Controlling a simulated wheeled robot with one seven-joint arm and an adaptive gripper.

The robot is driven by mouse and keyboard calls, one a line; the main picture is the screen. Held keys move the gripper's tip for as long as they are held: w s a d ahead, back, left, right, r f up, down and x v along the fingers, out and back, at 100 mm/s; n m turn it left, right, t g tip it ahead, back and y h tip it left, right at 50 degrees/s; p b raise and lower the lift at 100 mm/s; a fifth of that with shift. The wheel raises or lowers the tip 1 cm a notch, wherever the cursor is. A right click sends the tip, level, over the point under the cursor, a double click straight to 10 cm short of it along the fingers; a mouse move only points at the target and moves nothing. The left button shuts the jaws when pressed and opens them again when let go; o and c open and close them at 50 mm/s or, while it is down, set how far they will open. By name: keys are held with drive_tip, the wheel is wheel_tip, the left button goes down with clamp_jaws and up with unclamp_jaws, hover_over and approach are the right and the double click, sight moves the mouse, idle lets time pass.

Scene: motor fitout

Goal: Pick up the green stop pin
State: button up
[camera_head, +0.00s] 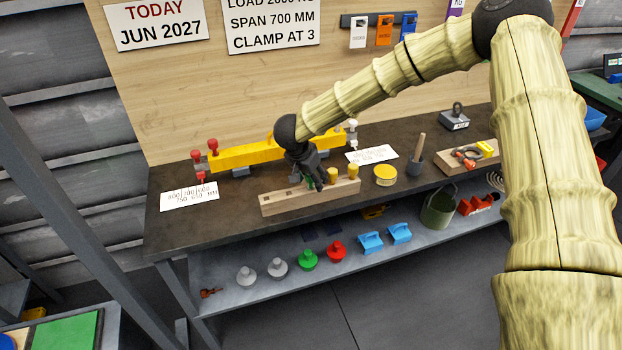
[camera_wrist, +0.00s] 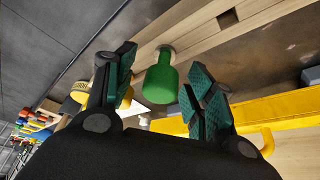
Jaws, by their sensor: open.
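The green stop pin (camera_wrist: 161,80) shows in the wrist view between my gripper's two fingers, with its narrow end at the wooden block (camera_wrist: 190,35). A gap shows on each side of it, so the fingers do not appear to touch it. My gripper (camera_wrist: 160,72) is open around the pin. In the head view my gripper (camera_head: 316,182) is down at the wooden block (camera_head: 285,202) on the workbench, and its fingers mostly hide the green pin.
Yellow pins (camera_head: 335,174) stand in the block just right of my gripper. A yellow beam (camera_head: 245,154) lies behind it. The shelf below holds green, red and grey knobbed pieces (camera_head: 307,260).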

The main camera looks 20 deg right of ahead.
drive_tip(key=c, duration=1.1)
drive_tip(key=shift+c, duration=0.2)
wheel_tip(320, 180, up, 10)
drive_tip(key=shift+b, duration=1.2)
